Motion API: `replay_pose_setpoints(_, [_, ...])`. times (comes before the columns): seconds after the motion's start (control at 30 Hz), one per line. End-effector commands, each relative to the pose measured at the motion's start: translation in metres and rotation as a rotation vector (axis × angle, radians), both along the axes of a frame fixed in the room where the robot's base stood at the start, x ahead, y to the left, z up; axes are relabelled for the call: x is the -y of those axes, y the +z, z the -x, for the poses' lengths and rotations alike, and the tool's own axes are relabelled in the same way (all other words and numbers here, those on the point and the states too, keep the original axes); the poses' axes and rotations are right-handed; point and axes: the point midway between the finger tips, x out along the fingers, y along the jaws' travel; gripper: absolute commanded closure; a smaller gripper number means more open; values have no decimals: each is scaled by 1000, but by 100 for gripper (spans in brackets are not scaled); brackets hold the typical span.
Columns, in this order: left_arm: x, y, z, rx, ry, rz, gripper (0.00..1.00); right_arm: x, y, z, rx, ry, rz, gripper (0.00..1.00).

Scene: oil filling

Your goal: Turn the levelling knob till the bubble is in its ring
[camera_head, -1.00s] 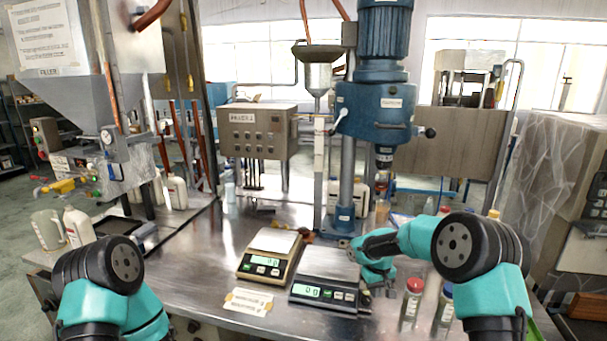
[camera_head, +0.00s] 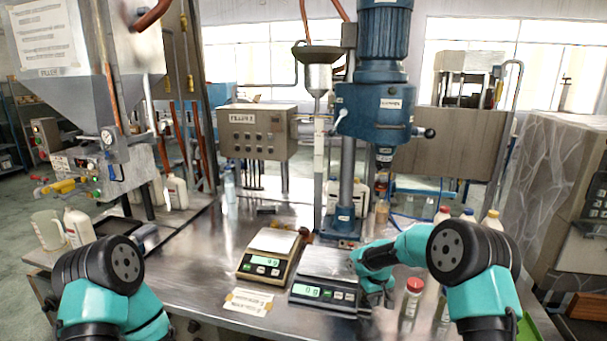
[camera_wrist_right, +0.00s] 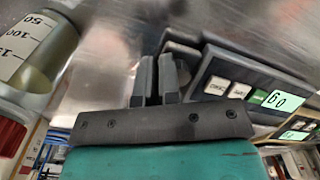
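The black scale (camera_head: 325,278) stands right of centre on the steel table in the head view, with a lit green display. It also shows at the right of the right wrist view (camera_wrist_right: 248,85). My right gripper (camera_head: 376,300) is low at this scale's right side. In the right wrist view its two dark fingers (camera_wrist_right: 157,78) point at the scale's dark corner with a narrow gap between them. Whether they hold anything is unclear. I cannot make out the levelling knob, the bubble or its ring. My left gripper is outside the view.
A beige scale (camera_head: 268,255) stands left of the black one, with a paper label (camera_head: 249,302) in front. A red-capped bottle (camera_head: 411,300) stands close right of my right gripper. A clear graduated container (camera_wrist_right: 35,50) is at the wrist view's upper left. A blue mixer (camera_head: 373,110) rises behind.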

Motion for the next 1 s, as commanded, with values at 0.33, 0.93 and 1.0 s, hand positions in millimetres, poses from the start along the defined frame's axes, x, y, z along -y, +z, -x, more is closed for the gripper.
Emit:
replay_pose_setpoints(0.33, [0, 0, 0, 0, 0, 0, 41, -2, -15, 4, -19, -1, -3, 100])
replay_pose_setpoints(0.93, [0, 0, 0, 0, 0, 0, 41, -15, -14, 11, -22, 2, -4, 100])
replay_pose_setpoints(1.0, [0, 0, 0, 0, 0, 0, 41, -17, -14, 11, -22, 2, -4, 100])
